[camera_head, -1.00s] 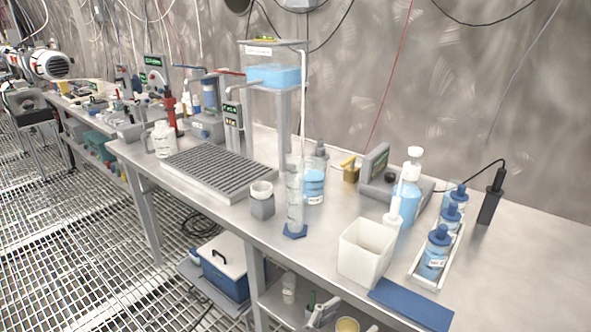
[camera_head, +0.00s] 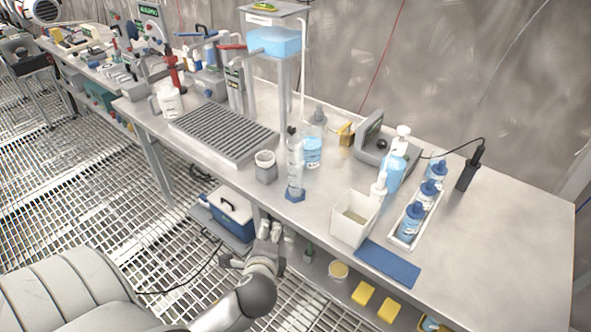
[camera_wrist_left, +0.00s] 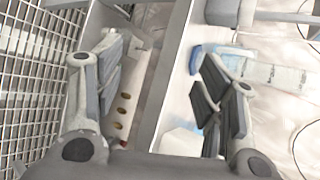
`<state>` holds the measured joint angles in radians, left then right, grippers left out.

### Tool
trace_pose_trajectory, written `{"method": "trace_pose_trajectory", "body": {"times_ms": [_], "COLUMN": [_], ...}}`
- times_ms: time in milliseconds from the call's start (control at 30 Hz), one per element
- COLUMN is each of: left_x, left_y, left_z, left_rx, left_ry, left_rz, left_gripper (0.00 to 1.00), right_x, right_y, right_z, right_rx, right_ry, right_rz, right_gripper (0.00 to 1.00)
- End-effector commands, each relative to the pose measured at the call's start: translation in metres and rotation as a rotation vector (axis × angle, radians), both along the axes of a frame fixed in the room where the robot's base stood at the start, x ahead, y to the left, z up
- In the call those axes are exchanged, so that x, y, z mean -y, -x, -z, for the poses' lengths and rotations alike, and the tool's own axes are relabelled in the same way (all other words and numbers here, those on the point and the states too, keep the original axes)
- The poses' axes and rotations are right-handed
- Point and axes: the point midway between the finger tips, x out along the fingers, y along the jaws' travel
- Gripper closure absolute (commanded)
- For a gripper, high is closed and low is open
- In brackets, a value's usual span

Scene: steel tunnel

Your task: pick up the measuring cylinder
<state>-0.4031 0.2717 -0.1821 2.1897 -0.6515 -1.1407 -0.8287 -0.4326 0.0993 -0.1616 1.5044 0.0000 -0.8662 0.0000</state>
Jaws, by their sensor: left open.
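The measuring cylinder (camera_head: 295,160) is a clear, tall tube on a blue base (camera_head: 295,195). It stands upright at the front edge of the steel bench. My left gripper (camera_head: 268,237) is in front of the bench, lower than the bench top and below and left of the cylinder, apart from it. In the left wrist view the left gripper (camera_wrist_left: 162,62) has its fingers spread with nothing held between them. There the cylinder (camera_wrist_left: 268,73) lies across the picture behind the right finger, which hides part of it. My right gripper is not in view.
A white open box (camera_head: 349,232) is to the right. The bench edge lies between gripper and cylinder. A blue cooler box (camera_head: 232,214) sits below.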

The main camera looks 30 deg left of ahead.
Motion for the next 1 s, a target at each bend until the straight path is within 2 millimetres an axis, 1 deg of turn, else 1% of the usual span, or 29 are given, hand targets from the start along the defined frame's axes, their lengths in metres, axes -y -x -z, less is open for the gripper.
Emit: {"method": "trace_pose_trajectory", "body": {"times_ms": [33,100,167,200,300,400,500,600,700,900,1000], "left_x": [-0.006,-0.013,-0.016,-0.018,-0.018,-0.016,-0.013,-0.010,-0.012,-0.024,-0.028], "left_y": [-0.013,-0.029,-0.042,-0.051,-0.070,-0.084,-0.094,-0.100,-0.108,-0.138,-0.149], "left_z": [-0.007,-0.019,-0.029,-0.035,-0.050,-0.060,-0.067,-0.071,-0.073,-0.074,-0.074], "left_rx": [-0.002,-0.011,-0.025,-0.036,-0.068,-0.105,-0.136,-0.156,-0.166,-0.168,-0.168], "left_ry": [-0.120,-0.299,-0.459,-0.564,-0.816,-1.030,-1.188,-1.287,-1.332,-1.339,-1.336], "left_rz": [0.062,0.152,0.225,0.272,0.373,0.451,0.504,0.534,0.548,0.548,0.547], "left_gripper": [0.36,0.36,0.36,0.36,0.36,0.36,0.36,0.36,0.36,0.36,0.36], "right_x": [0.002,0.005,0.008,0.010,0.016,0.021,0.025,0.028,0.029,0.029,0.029], "right_y": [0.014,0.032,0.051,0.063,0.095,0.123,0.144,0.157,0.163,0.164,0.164], "right_z": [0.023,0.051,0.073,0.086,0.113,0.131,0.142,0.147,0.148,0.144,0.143], "right_rx": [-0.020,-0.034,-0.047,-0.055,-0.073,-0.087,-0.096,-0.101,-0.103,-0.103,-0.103], "right_ry": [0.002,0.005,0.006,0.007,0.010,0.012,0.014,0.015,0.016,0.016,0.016], "right_rz": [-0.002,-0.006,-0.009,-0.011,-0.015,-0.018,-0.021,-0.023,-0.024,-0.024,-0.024], "right_gripper": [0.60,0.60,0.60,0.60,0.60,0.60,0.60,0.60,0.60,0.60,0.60]}}
